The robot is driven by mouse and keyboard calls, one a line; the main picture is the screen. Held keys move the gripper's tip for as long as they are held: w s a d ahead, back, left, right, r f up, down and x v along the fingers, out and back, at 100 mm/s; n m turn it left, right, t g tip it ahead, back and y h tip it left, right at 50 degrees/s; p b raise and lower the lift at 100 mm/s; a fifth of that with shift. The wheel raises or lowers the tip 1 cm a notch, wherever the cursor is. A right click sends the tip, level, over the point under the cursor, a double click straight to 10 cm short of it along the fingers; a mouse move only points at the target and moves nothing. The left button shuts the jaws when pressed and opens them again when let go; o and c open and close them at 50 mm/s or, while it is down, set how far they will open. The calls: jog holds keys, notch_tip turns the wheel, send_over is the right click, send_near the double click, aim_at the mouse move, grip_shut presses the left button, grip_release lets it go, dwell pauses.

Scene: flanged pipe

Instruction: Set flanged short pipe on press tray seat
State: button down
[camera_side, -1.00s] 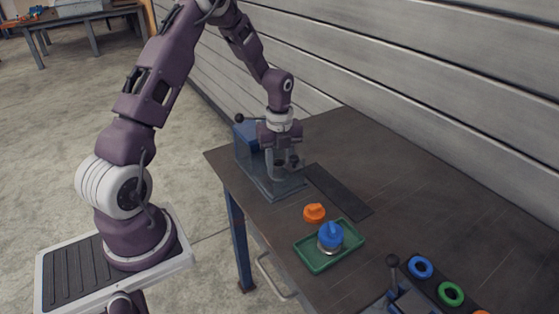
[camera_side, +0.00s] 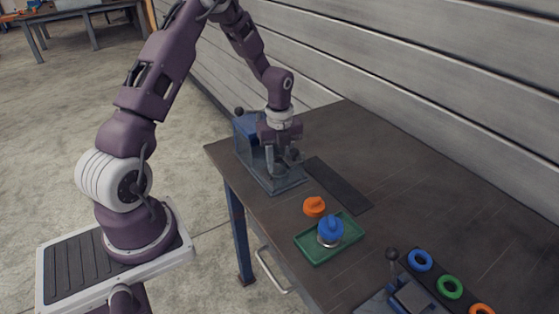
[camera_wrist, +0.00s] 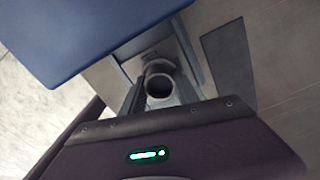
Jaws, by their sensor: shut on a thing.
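The flanged short pipe (camera_wrist: 160,84) is a grey metal tube with a dark open bore, seen from above in the wrist view. It also shows small in the side view (camera_side: 278,169), low at the press. My gripper (camera_side: 279,160) points down and is shut on the pipe, with a finger on either side of it. The press tray (camera_side: 288,180) is the flat grey metal base in front of the blue press (camera_side: 243,128). The pipe's lower end is at the tray, but whether it touches the seat is hidden.
The blue press body (camera_wrist: 85,30) is close beside my gripper. A dark mat (camera_side: 338,186) lies to the right. An orange knobbed part (camera_side: 314,206) and a green tray (camera_side: 318,256) with a blue-topped part (camera_side: 330,230) stand nearer. Coloured rings (camera_side: 450,287) lie at lower right.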

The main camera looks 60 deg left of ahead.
jog(key=shift+c, duration=2.2)
grip_release()
jog(key=shift+r, duration=3.55)
